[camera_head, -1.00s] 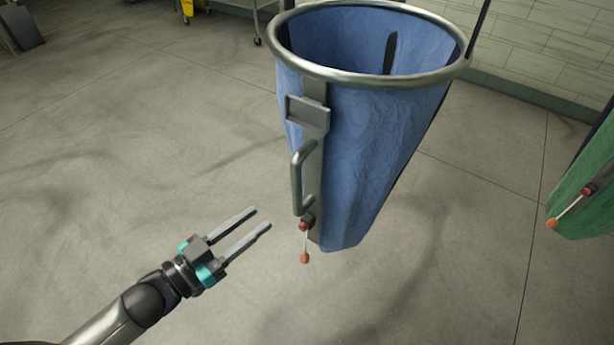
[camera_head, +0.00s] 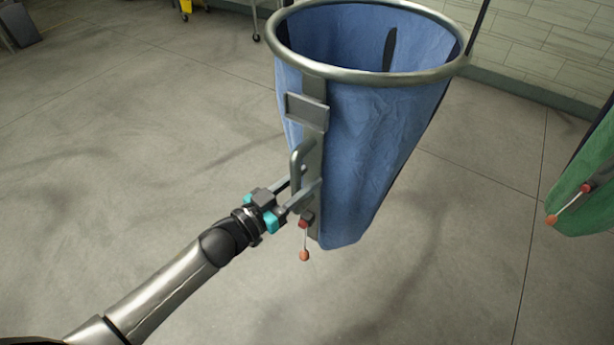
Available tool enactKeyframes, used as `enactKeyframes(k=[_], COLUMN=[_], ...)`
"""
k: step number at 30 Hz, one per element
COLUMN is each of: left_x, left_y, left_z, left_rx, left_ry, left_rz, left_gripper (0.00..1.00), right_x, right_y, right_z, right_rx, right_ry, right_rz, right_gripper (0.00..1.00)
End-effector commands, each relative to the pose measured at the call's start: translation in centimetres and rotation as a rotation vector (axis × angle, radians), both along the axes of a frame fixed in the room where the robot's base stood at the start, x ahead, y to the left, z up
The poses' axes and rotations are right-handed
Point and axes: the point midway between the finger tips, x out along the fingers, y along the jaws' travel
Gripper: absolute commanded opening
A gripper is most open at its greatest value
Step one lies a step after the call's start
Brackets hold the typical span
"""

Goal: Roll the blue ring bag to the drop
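The blue ring bag (camera_head: 375,140) hangs from a round metal ring (camera_head: 350,77) at the upper middle, open at the top. A grey strip down its near left side carries a blank plate (camera_head: 307,111) and an upright bar handle (camera_head: 296,163). Below the handle is a red latch with an orange-tipped lever (camera_head: 304,238). My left gripper (camera_head: 311,177) is at the handle. Its two fingers are spread and appear to lie on either side of the bar, with a gap still visible. My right gripper is out of view.
A green bag (camera_head: 590,180) with a similar red lever stands at the right edge. A pale block wall (camera_head: 550,60) runs behind. A cart leg and a yellow item (camera_head: 186,8) show at the top left. The concrete floor to the left is clear.

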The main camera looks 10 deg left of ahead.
Motion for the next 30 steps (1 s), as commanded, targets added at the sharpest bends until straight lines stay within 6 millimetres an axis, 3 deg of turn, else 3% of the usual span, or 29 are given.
enactKeyframes(k=[14,24,30], left_x=[0.86,0.84,0.84], left_y=[-0.57,-0.57,-0.57], left_z=[0.0,0.0,0.01], left_rx=[0.0,0.0,0.0], left_ry=[0.0,0.0,0.0], left_rz=[-0.001,-0.001,-0.001], left_gripper=[0.38,0.0,0.0], right_x=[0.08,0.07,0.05], right_y=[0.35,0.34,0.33], right_z=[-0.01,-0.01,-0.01], right_rx=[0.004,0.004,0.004], right_ry=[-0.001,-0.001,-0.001], right_rz=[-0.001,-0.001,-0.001], right_gripper=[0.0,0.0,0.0])
